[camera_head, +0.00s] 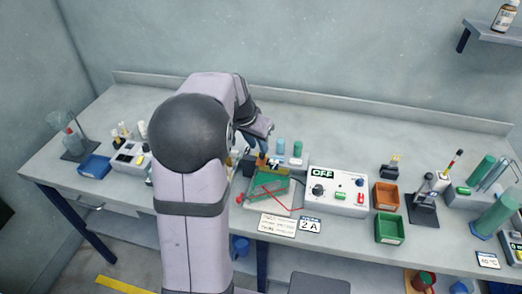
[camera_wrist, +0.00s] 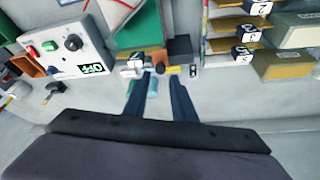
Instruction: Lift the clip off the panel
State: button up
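In the wrist view the panel (camera_wrist: 140,28) is above my fingers. A brown piece (camera_wrist: 152,52) lies along its near edge, with a dark block beside it; I cannot tell which of these is the clip. My gripper (camera_wrist: 160,78) is open, its two dark fingers apart and pointing toward that edge. Nothing is visibly held between them. In the head view my arm partly hides the gripper (camera_head: 263,148), just behind the panel.
A control box (camera_head: 338,192) reading OFF stands right of the panel. Orange (camera_head: 386,195) and green (camera_head: 390,228) bins are farther right. Blue and green cylinders (camera_head: 298,150) stand close behind the panel. Numbered racks (camera_wrist: 235,45) show in the wrist view. The bench's back strip is mostly clear.

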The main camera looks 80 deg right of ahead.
aim_at(262, 154)
jog(key=shift+p+x, duration=0.75)
jog(key=shift+x, duration=2)
jog(key=shift+c, duration=0.3)
jog(key=shift+w, duration=0.1)
grip_shut()
